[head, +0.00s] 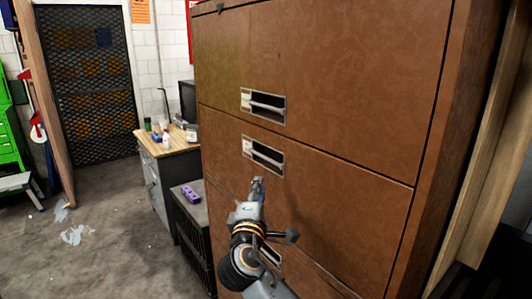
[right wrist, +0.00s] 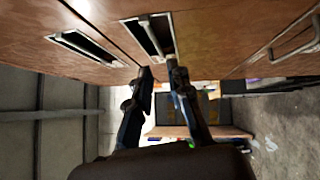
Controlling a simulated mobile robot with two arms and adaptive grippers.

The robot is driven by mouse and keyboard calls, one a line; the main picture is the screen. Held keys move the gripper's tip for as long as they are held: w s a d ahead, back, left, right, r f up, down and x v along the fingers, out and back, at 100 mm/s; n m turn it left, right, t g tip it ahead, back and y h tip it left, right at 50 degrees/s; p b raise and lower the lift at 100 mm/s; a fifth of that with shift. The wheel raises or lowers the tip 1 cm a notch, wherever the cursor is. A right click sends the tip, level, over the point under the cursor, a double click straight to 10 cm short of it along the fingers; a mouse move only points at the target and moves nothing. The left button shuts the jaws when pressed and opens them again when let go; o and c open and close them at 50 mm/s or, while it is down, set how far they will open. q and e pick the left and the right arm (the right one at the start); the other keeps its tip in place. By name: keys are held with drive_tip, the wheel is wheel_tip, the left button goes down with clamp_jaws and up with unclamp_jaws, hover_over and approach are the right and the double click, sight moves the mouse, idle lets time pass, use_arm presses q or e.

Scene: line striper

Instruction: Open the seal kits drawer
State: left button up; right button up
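A brown drawer cabinet (head: 330,75) fills the middle and right of the head view. Its drawers look closed. An upper recessed handle (head: 263,105) sits above a second handle (head: 262,155); a lower handle (head: 270,254) is partly hidden by my right arm. I cannot read any drawer label, so I cannot tell which one is seal kits. My right gripper (head: 257,183) is just below the second handle. In the right wrist view its two fingers (right wrist: 160,72) are apart and empty, their tips close to a handle (right wrist: 155,37); contact is unclear. My left gripper is out of view.
A wood-topped workbench (head: 165,143) with bottles stands left of the cabinet. A dark crate (head: 190,225) with a purple item (head: 190,195) on it is close beside the cabinet. Floor (head: 110,245) at left is mostly open, with scraps. A wooden post (head: 480,165) stands right.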

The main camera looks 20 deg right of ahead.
sight(266, 158)
drive_tip(key=p+x, duration=0.1)
drive_tip(key=x, duration=0.3)
drive_tip(key=p+x, duration=0.1)
drive_tip(key=x, duration=0.4)
drive_tip(key=p+x, duration=0.2)
drive_tip(key=x, duration=0.3)
drive_tip(key=shift+r, duration=0.4)
drive_tip(key=shift+s, duration=0.1)
clamp_jaws()
